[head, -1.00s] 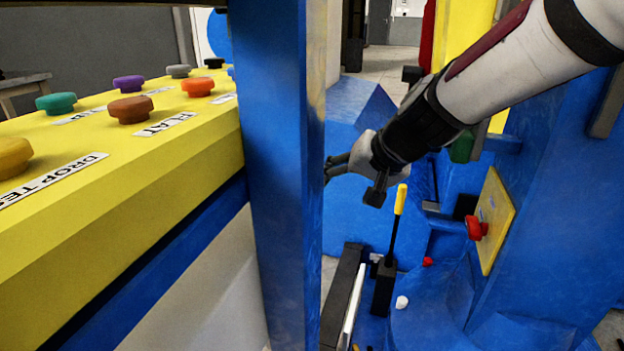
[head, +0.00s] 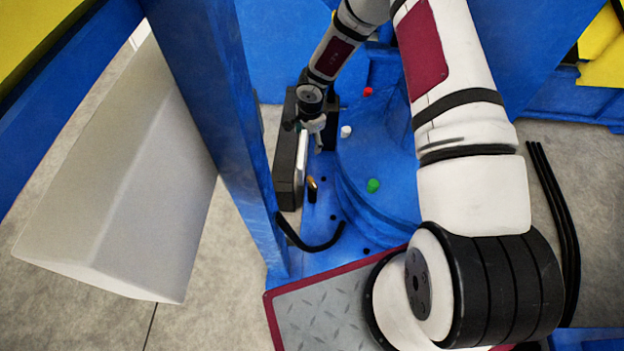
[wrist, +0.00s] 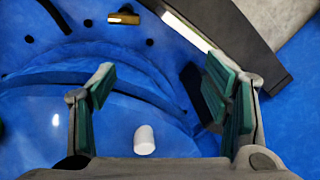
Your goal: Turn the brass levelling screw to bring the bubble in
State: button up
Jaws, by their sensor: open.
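The brass levelling screw (head: 312,187) is a small brass cylinder on the blue base, beside a long dark block. It also shows near the top edge of the wrist view (wrist: 124,18), beyond my fingertips. My gripper (head: 318,143) points down over the base, behind the screw in the head view and apart from it. In the wrist view my gripper (wrist: 160,85) is open, with green pads wide apart and nothing between them. I cannot make out a bubble or its vial in either view.
A dark block with a pale strip (head: 301,160) stands close left of my gripper. White (head: 346,131), green (head: 373,186) and red (head: 368,91) knobs sit to the right. A black cable (head: 310,244) curves in front of the screw. A blue post (head: 215,90) stands left.

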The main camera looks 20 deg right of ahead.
jog(key=m+g, duration=0.1)
jog(key=g, duration=0.1)
send_over(312, 182)
notch_tip(312, 182, down, 5)
notch_tip(312, 182, down, 14)
jog(key=b, duration=0.6)
jog(key=shift+w+b, duration=0.1)
jog(key=shift+b, duration=0.25)
jog(key=c, duration=1.2)
